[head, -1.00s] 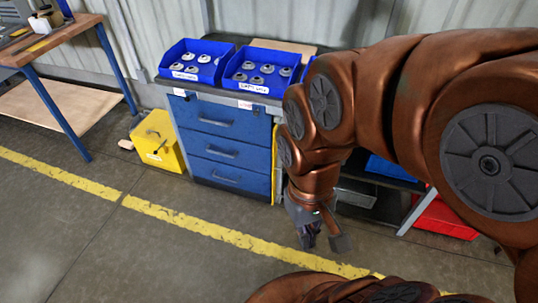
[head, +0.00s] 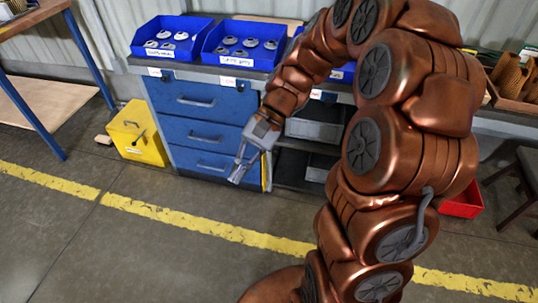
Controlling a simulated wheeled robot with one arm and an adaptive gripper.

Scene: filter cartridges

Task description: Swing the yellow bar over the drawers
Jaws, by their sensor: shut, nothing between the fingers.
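The yellow bar (head: 266,174) is a thin upright strip at the right edge of the blue drawers (head: 205,133). Its lower part shows just right of my gripper; the upper part is hidden behind my gripper and wrist. The drawers are shut, stacked one above another, each with a grey handle. My gripper (head: 238,178) is shut and empty, pointing down and left in front of the right side of the lower drawers. I cannot tell whether it touches the bar.
Blue bins (head: 172,37) with round parts stand on the worktop above the drawers. A yellow box (head: 137,133) sits on the floor to the left. Open shelves (head: 312,130) lie right of the drawers, and a red bin (head: 462,201) is farther right. The floor in front is clear.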

